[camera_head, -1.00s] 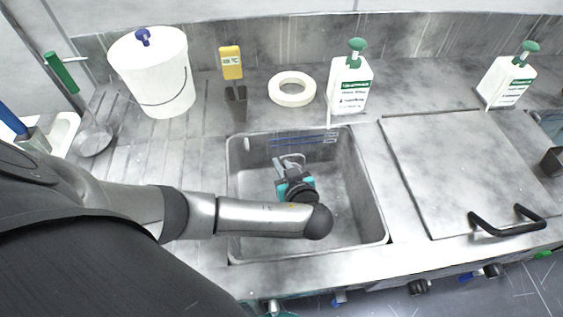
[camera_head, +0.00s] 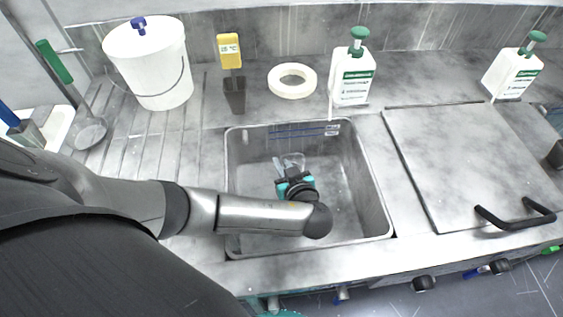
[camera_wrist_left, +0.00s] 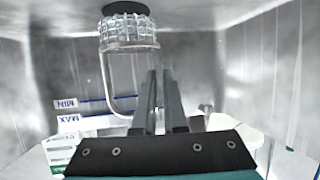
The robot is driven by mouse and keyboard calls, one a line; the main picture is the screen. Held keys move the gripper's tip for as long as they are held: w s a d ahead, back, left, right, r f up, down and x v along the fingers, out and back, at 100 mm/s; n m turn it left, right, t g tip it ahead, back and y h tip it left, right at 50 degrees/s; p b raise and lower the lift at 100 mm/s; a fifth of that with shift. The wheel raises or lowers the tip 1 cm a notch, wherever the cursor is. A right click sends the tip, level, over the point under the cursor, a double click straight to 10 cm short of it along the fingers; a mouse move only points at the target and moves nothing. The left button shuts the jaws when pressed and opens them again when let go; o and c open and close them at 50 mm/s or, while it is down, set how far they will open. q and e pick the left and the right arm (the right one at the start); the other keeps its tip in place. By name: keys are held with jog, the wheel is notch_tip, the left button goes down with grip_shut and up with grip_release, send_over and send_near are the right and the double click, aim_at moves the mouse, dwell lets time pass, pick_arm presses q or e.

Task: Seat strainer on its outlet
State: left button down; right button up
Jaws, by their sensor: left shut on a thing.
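The strainer (camera_wrist_left: 128,32) shows in the left wrist view as a pale mesh basket with a thin wire loop handle. My left gripper (camera_wrist_left: 158,78) is shut on the loop at its side. In the head view the gripper (camera_head: 292,172) is low inside the sink (camera_head: 345,200), with part of the strainer (camera_head: 291,160) just beyond it. A dark round patch (camera_wrist_left: 126,8) lies against the basket's far end. I cannot tell whether it is the outlet or part of the strainer, nor whether the basket touches the sink floor. My right gripper is not in view.
The sink walls surround the gripper closely. A flat lid with a black handle (camera_head: 515,215) lies to the right.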

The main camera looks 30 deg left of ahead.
pick_arm(q)
jog(key=shift+f+b, duration=0.35)
jog(key=shift+f, duration=0.15)
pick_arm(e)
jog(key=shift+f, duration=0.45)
pick_arm(q)
jog(key=c, duration=0.9)
grip_release()
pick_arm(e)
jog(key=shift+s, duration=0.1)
